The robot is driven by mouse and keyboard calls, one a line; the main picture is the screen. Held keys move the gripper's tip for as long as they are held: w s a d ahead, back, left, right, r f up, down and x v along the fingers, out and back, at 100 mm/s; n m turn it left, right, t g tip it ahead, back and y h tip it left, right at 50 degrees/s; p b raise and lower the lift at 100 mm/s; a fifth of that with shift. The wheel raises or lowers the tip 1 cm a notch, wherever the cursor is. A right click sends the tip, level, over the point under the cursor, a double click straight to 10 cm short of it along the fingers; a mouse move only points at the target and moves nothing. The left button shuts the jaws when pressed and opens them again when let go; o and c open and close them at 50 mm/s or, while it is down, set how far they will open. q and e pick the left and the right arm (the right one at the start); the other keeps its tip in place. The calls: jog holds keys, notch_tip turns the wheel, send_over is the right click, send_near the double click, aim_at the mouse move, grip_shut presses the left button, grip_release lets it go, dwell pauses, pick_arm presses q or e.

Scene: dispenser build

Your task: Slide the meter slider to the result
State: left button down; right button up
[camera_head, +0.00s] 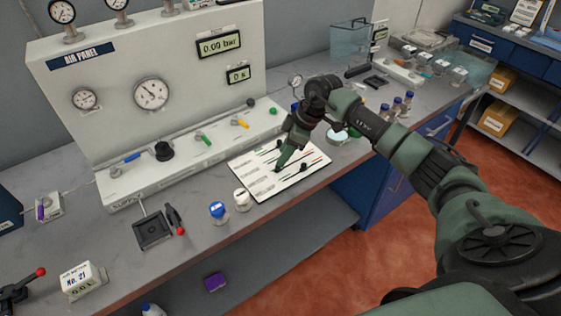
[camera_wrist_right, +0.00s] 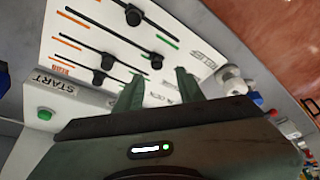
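A white slider board (camera_head: 262,191) lies on the bench. It has dark slots with black knobs and orange and green end marks. In the right wrist view the board (camera_wrist_right: 70,20) shows several slots, with black knobs (camera_wrist_right: 133,17) and (camera_wrist_right: 157,60) among them. I cannot read which slider is the meter one. My right gripper (camera_head: 279,168) points down over the board's middle. In the wrist view its two green fingers (camera_wrist_right: 158,92) stand apart with no object seen between them. Whether the fingertips touch the board is unclear. My left gripper is not in view.
The air panel (camera_head: 70,85) with gauges stands behind, its displays reading 0.00 bar and 0 s. A blue-capped jar (camera_head: 218,211) and a white-capped jar (camera_head: 241,200) stand left of the board. An air meter block (camera_head: 82,280) sits at front left. Bottles (camera_head: 397,104) stand to the right.

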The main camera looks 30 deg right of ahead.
jog(key=v, duration=0.3)
jog(key=shift+r+b, duration=0.25)
jog(key=shift+b, duration=0.05)
jog(key=shift+a, duration=0.15)
